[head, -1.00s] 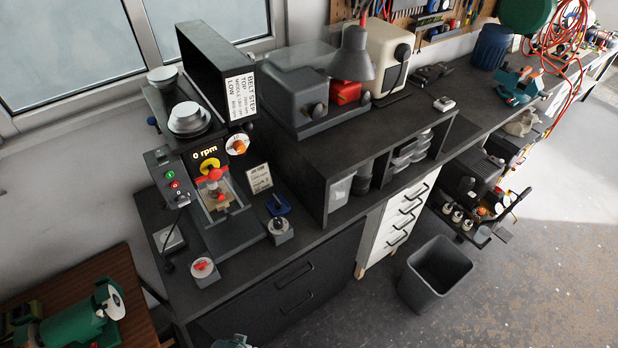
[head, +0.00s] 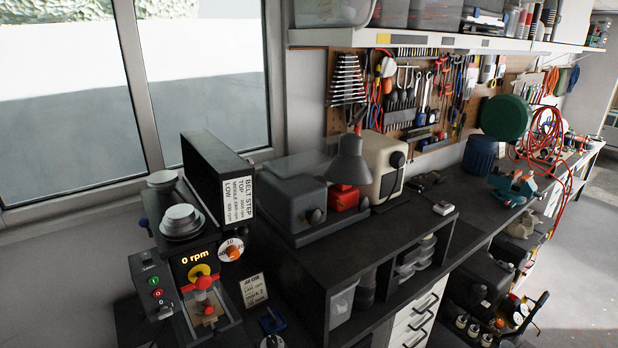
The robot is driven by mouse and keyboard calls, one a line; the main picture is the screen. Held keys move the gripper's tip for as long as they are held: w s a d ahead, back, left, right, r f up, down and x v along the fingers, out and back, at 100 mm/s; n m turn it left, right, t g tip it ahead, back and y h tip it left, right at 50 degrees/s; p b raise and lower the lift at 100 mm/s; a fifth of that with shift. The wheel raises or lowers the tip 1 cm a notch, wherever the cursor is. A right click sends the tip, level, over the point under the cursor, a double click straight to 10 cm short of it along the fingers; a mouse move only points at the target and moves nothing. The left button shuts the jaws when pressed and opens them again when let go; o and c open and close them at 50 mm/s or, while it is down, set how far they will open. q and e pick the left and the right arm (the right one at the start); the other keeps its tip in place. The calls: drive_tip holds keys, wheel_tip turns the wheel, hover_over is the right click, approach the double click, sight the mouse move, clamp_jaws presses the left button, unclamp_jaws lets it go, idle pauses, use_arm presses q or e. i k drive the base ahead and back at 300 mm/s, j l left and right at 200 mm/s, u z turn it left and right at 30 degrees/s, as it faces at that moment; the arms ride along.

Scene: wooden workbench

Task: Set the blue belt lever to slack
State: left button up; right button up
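The drill press stands at the lower left, with its black belt cover (head: 207,180) raised and the stepped grey pulleys (head: 181,222) exposed. A small blue tip (head: 144,223) at the left side of the press head looks like the belt lever; it is too small to tell its setting. The display (head: 195,257) reads 0 rpm. A belt step label (head: 238,198) is on the cover's end. A control box (head: 153,284) with green and red buttons is at the press's left. Neither gripper is in view.
A small blue object (head: 272,323) lies by a job card (head: 254,290) right of the press. A window is behind the press.

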sight(144, 222)
drive_tip(key=l+u, duration=0.1)
drive_tip(key=u, duration=0.4)
drive_tip(key=i+l+u, duration=0.1)
drive_tip(key=u, duration=0.35)
drive_tip(key=l+u, duration=0.4)
drive_tip(key=l, duration=0.45)
drive_tip(key=l+u, duration=0.4)
drive_tip(key=l, duration=0.5)
drive_tip(key=k+l, duration=0.1)
drive_tip(key=l, duration=0.4)
